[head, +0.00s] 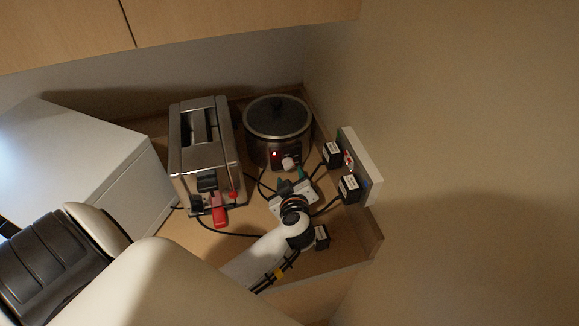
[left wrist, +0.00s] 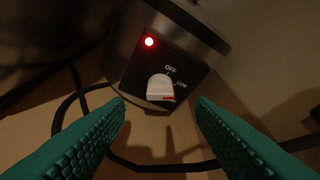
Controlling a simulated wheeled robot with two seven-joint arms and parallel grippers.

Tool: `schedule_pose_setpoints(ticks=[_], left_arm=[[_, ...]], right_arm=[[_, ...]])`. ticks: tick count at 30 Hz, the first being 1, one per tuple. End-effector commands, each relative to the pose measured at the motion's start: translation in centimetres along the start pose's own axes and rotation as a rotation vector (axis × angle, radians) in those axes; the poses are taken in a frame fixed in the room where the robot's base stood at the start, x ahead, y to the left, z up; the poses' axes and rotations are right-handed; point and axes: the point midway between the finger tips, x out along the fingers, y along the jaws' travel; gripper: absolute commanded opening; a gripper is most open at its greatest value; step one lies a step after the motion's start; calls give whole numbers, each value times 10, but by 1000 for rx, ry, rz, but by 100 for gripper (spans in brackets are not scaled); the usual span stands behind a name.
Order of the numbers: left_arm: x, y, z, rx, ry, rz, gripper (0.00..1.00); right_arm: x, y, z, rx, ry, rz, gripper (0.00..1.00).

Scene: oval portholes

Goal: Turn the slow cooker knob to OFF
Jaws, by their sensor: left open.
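The slow cooker (head: 277,125) stands in the back corner of the counter, a dark round pot with a glass lid and black lid handle. Its knob (head: 288,163) is pale and sits low on the front panel. In the left wrist view the white knob (left wrist: 160,88) is centred, with OFF above it and LOW to its right. A red light (left wrist: 150,42) glows on the panel. My left gripper (head: 293,183) is open just in front of the knob; its green fingers (left wrist: 161,110) lie on either side, apart from it. My right gripper is not in view.
A steel toaster (head: 202,150) with a red lever stands left of the cooker. A wall outlet (head: 361,166) with black plugs and cables is close on the right. A white box-shaped appliance (head: 75,150) fills the left. Black cables cross the counter (head: 330,262).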

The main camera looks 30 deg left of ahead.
Motion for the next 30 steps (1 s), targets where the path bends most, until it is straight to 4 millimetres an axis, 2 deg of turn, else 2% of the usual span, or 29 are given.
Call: schedule_pose_setpoints(ticks=[3,9,20,21,29,30], left_arm=[[24,-1,2,1,-2,0,50],[47,0,0,-1,-1,-1,50],[53,0,0,-2,0,-1,50],[53,0,0,-2,0,-1,48],[53,0,0,-1,0,-1,6],[53,0,0,-2,0,-1,5]], right_arm=[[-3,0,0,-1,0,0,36],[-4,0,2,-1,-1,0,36],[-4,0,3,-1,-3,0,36],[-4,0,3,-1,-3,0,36],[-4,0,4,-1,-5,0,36],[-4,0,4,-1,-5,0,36]])
